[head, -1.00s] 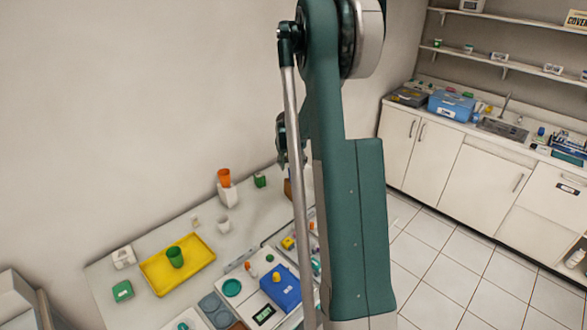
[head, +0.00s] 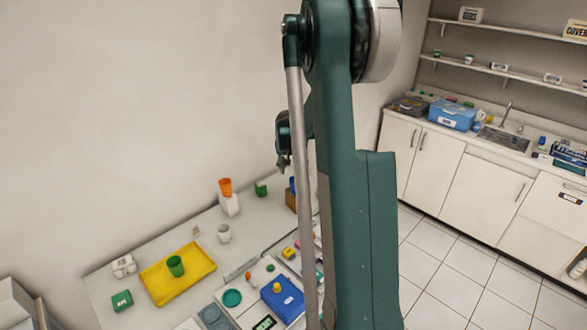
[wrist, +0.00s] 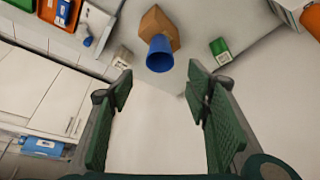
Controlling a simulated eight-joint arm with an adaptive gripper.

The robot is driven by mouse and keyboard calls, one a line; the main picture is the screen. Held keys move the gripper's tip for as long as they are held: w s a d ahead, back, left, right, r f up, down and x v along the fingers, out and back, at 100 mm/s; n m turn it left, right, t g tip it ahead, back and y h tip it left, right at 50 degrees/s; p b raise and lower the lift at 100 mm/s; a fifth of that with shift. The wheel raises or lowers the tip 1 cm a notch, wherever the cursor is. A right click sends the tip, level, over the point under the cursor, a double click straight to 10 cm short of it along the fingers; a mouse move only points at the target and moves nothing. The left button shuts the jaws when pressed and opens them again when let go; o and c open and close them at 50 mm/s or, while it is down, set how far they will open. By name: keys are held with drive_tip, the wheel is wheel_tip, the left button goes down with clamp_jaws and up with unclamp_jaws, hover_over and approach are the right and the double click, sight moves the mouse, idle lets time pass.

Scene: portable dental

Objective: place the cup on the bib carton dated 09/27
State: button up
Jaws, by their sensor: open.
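My gripper (wrist: 160,90) is open and empty in the wrist view. A blue cup (wrist: 160,55) shows ahead of and between its fingers, by a brown carton (wrist: 153,20). In the head view the blue cup (head: 292,184) appears on top of the brown carton (head: 291,200), partly behind my arm. An orange cup (head: 225,187) sits on a white carton (head: 229,205). A green cup (head: 176,266) stands on the yellow tray (head: 208,265). A green carton (wrist: 220,50) has a pale label in the wrist view. No date is readable, so I cannot tell which carton bears 09/27.
A white cup (head: 224,233) stands on the table, with a white carton (head: 124,266) and a green box (head: 121,300) left of the tray. A blue box (head: 283,299) and small items crowd the front. My arm blocks the table's right side.

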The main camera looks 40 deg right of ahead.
idle(0.4)
drive_tip(key=s+a+r+n+t, duration=0.1)
drive_tip(key=s+a+r+n, duration=0.15)
drive_tip(key=a+r, duration=0.6)
drive_tip(key=s+a+r+n+t+y, duration=0.1)
drive_tip(key=s+a+r, duration=0.25)
drive_tip(key=a, duration=0.95)
drive_tip(key=s+a+r+n, duration=0.2)
drive_tip(key=s+a+r, duration=0.3)
drive_tip(key=a, duration=0.6)
drive_tip(key=s+a+n+t+y, duration=0.2)
drive_tip(key=s+a+n, duration=0.3)
drive_tip(key=s+a, duration=1.6)
drive_tip(key=shift+a+f+y, duration=0.4)
drive_tip(key=shift+a, duration=0.35)
